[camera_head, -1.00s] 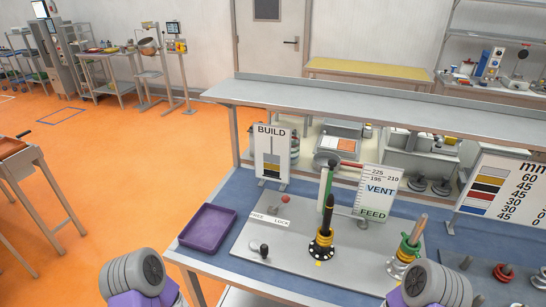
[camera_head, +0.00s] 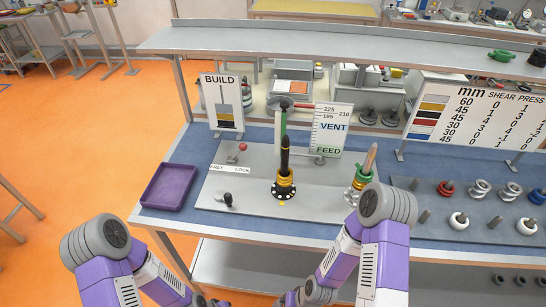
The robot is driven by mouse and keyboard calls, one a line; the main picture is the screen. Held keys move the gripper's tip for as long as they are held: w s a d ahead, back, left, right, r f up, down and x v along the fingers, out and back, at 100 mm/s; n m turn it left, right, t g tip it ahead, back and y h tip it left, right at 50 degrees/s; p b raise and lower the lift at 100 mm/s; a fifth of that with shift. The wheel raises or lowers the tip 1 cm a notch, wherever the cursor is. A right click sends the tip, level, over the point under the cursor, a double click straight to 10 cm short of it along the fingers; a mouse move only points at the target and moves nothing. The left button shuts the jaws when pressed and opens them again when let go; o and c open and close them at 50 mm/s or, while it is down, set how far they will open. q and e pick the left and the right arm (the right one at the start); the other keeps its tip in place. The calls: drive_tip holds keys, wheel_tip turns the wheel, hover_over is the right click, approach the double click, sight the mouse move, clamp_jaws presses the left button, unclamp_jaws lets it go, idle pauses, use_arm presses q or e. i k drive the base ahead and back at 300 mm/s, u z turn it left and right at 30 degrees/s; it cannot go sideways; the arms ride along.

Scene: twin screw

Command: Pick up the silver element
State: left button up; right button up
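Silver spool-shaped elements stand on the grey peg board at the right of the bench: one silver element (camera_head: 480,187) beside a red one (camera_head: 445,188), and another silver element (camera_head: 508,195) beside a blue one (camera_head: 537,195). My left arm's end (camera_head: 206,301) and my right arm's end (camera_head: 300,297) show at the bottom edge, below the bench top and far from these elements. Their fingers are cut off or too small to read. I see nothing held.
The grey plate (camera_head: 218,188) holds a dark-tipped post with yellow rings (camera_head: 285,185) and a copper-tipped post with green and yellow rings (camera_head: 362,180). A purple tray (camera_head: 170,187) lies at left. White rings (camera_head: 459,221) stand on the board's front. Signs and a shelf (camera_head: 300,38) rise behind.

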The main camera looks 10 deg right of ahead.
sight(477, 192)
drive_tip(key=z, duration=3.95)
drive_tip(key=i, duration=2)
drive_tip(key=u, duration=2.9)
